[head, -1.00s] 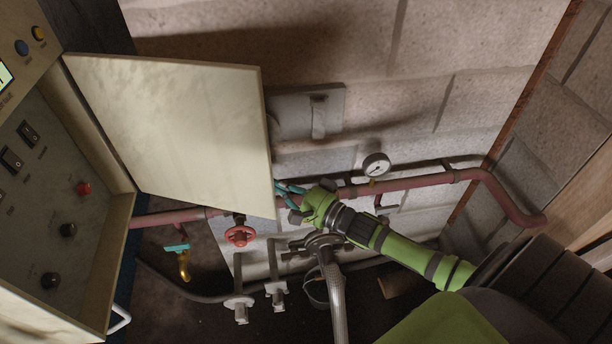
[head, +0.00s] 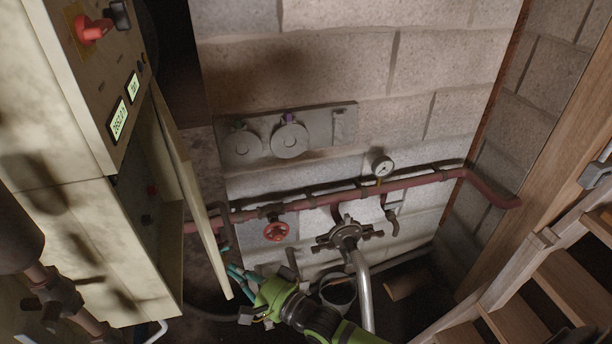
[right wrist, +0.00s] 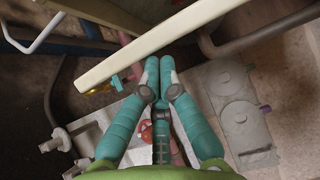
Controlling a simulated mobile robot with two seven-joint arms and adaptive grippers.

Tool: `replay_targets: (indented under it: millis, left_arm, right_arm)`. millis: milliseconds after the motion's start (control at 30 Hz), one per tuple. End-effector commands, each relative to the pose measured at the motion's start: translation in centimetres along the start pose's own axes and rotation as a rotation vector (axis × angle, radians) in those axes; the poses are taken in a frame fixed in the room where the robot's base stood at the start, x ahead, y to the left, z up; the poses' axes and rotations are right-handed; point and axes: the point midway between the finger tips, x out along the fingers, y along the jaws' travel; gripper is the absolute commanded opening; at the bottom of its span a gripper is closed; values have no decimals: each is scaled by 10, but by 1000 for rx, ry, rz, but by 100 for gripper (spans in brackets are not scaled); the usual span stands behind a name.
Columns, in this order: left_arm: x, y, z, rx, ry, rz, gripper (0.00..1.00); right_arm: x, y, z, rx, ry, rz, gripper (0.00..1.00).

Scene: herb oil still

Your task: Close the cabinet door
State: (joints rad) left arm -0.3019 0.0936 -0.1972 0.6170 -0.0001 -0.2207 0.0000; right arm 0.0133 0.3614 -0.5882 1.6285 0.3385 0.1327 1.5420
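In the right wrist view the door's pale edge (right wrist: 150,44) runs diagonally just past the teal fingertips (right wrist: 159,66). The fingers are together with nothing seen between them. They are at or very near the door; contact cannot be told. My left gripper is not in view.
A red pipe (head: 330,197) with a red valve wheel (head: 277,231) and a gauge (head: 382,166) runs along the block wall. A grey regulator with a hose (head: 362,285) is right of my gripper. Wooden steps (head: 545,275) stand at the right.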

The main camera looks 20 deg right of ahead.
Motion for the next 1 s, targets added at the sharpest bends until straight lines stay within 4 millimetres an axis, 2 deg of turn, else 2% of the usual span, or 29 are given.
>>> replay_targets:
  millis: [200,400,1000]
  left_arm:
    - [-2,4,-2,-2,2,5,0]
    - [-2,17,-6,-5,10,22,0]
    - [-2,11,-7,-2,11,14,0]
  right_arm:
    - [18,0,34,4,2,0,0]
    - [29,1,51,2,2,2,0]
    - [32,1,57,-1,2,1,0]
